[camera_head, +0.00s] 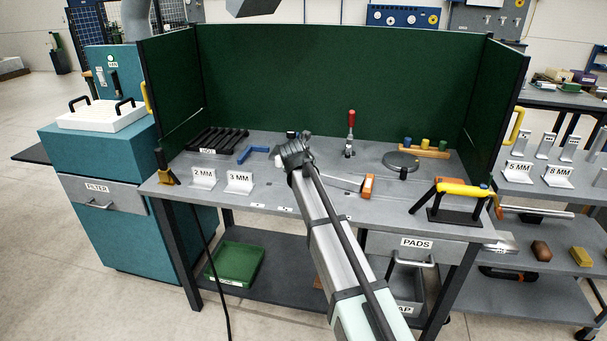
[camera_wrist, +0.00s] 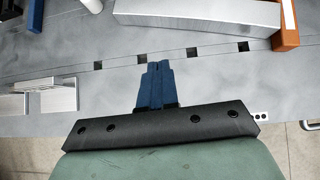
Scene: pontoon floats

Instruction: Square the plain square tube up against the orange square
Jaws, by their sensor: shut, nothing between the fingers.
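The plain square tube (camera_head: 341,182) lies on the grey bench to the right of my wrist. In the wrist view the tube (camera_wrist: 205,14) runs across the top, its right end close beside the orange square (camera_wrist: 286,28). I cannot tell whether they touch along the whole end. The orange square (camera_head: 368,186) also shows in the head view, at the right end of the tube. My gripper (camera_wrist: 156,68) has its blue fingers shut with nothing between them, on the near side of the tube and apart from it. In the head view my arm hides the fingers.
Label stands reading 2 MM (camera_head: 203,178) and 3 MM (camera_head: 239,182) stand at the left front. A blue bracket (camera_head: 258,152) lies behind them. A red-handled clamp (camera_head: 350,131) and a round grey plate (camera_head: 401,160) are behind the tube. A yellow-handled tool (camera_head: 462,189) rests at right.

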